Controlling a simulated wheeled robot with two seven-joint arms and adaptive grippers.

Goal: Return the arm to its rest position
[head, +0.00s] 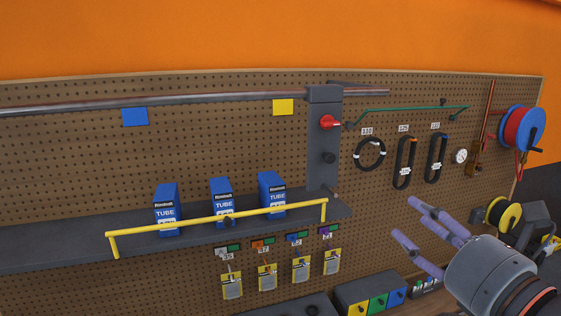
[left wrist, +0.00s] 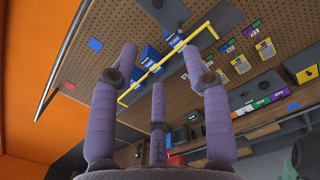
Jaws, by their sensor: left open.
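My left gripper (head: 408,218) has three purple fingers and shows at the lower right of the head view, its wrist entering from the bottom right corner. The fingers are spread apart with nothing between them, so it is open and empty. In the left wrist view the fingers (left wrist: 158,65) stand apart, with the pegboard and shelf beyond them. In the head view the gripper is in front of the pegboard (head: 60,165), below the hanging black loops. I cannot tell its exact distance from the board. My right gripper is not in view.
A dark shelf (head: 50,258) holds three blue tube boxes (head: 221,206) behind a yellow rail (head: 190,222). Tagged keys (head: 267,278) hang below. A hose reel (head: 519,130) and a yellow spool (head: 504,215) are at the right. Coloured bins (head: 377,302) are left of the gripper.

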